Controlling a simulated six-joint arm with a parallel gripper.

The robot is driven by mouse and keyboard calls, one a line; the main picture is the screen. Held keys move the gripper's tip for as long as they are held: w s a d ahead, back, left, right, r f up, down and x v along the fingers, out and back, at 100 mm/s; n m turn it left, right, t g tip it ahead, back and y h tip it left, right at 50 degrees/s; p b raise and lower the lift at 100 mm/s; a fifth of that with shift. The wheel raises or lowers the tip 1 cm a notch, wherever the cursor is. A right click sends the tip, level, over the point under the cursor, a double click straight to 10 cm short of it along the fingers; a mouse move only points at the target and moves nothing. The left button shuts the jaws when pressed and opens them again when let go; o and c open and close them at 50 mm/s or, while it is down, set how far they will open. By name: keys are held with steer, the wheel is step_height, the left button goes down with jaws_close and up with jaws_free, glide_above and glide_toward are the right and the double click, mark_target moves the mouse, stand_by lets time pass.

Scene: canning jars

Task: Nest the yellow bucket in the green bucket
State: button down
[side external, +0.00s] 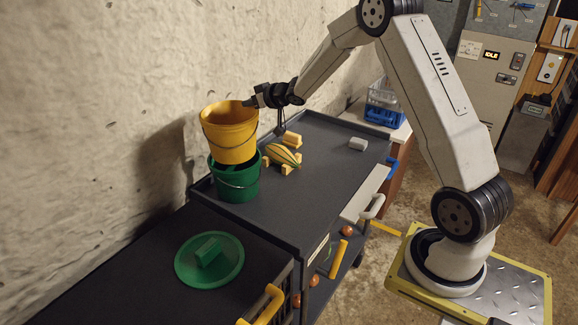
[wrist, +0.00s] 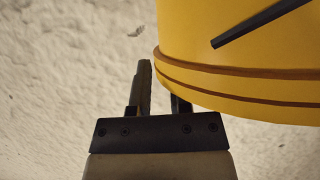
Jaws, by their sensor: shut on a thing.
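The yellow bucket (side external: 230,138) is upright with its open top up, directly above the green bucket (side external: 236,188) in the side view. Its base overlaps the green bucket's mouth; I cannot tell whether it is just above the rim or slightly inside. The green bucket stands upright on the dark cart top, with a wire handle at its front. My gripper (side external: 254,101) is shut on the yellow bucket's rim at its right side. In the wrist view the yellow bucket's wall (wrist: 245,45) fills the upper right, beside my gripper's fingers (wrist: 162,85); the green bucket does not show there.
A green lid (side external: 228,262) lies on the lower left surface. A yellow-green striped object (side external: 283,155) among yellow blocks sits right of the buckets, and a grey block (side external: 358,144) is farther right. The rough wall (side external: 100,120) is close behind. The cart's middle is clear.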

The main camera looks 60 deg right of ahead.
mark_target(252, 114)
steer(key=shift+f, duration=2)
steer(key=shift+f, duration=1.95)
steer(key=shift+f, duration=1.9)
steer(key=shift+c, duration=2.4)
jaws_free()
steer(key=shift+f, duration=0.1)
